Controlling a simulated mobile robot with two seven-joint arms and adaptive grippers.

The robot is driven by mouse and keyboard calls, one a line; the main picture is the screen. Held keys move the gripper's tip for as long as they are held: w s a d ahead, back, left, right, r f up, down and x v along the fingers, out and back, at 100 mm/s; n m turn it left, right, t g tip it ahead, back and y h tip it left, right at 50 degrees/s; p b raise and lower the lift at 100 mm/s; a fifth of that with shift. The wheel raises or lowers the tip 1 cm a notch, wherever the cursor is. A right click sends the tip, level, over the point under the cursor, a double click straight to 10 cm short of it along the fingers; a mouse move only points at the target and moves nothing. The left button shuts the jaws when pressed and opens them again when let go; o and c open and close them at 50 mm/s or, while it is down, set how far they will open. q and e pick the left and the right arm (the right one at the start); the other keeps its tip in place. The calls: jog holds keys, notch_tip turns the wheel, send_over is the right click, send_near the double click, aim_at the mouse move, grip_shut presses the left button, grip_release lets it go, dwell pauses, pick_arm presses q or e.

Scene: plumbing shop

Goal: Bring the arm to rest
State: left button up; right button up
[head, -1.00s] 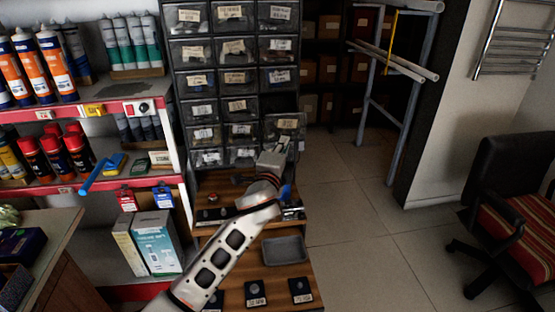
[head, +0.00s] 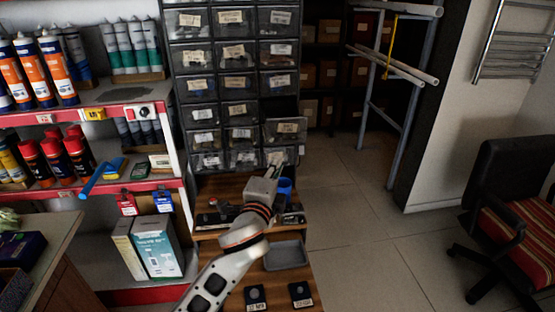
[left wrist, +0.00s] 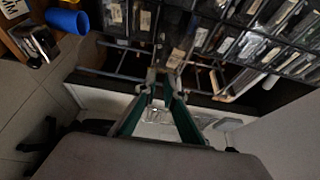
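My left arm comes up from the bottom of the head view. Its gripper (head: 278,162) is in front of the lower right of the drawer cabinet (head: 236,60), below a drawer (head: 286,130) that stands pulled out. In the left wrist view the two green-sided fingers (left wrist: 162,78) have a gap between their tips, and I see nothing held there. The cabinet drawers (left wrist: 190,30) show beyond the fingertips. My right gripper is in neither view.
A wooden bench with a grey tray (head: 286,255) and small black sample pads (head: 255,297) lies below the arm. A blue cup (head: 285,187) is close by the gripper; it also shows in the left wrist view (left wrist: 67,20).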

pick_arm(q)
jog(key=s+a+f+n+g, duration=0.1)
jog(key=s+a+f+n, duration=0.15)
jog(key=f, duration=0.55)
jog(key=s+a+f+n+g, duration=0.2)
jog(key=s+f, duration=0.2)
jog(key=f, duration=0.3)
jog(key=s+a+f+n+g, duration=0.1)
jog(key=s+a+f+n, duration=0.2)
jog(key=s+f, duration=0.4)
jog(key=s+a+f+n+g, duration=0.1)
jog(key=s+a+f+n, duration=0.3)
jog(key=s+f, duration=0.3)
jog(key=s+a+f+n+g, duration=0.2)
jog(key=s+a+f+n, duration=0.2)
jog(key=s, duration=1)
notch_tip(320, 180, down, 4)
jog(key=shift+s+a+r+y, duration=0.15)
jog(key=shift+a+y, duration=0.25)
jog(key=shift+a, duration=0.5)
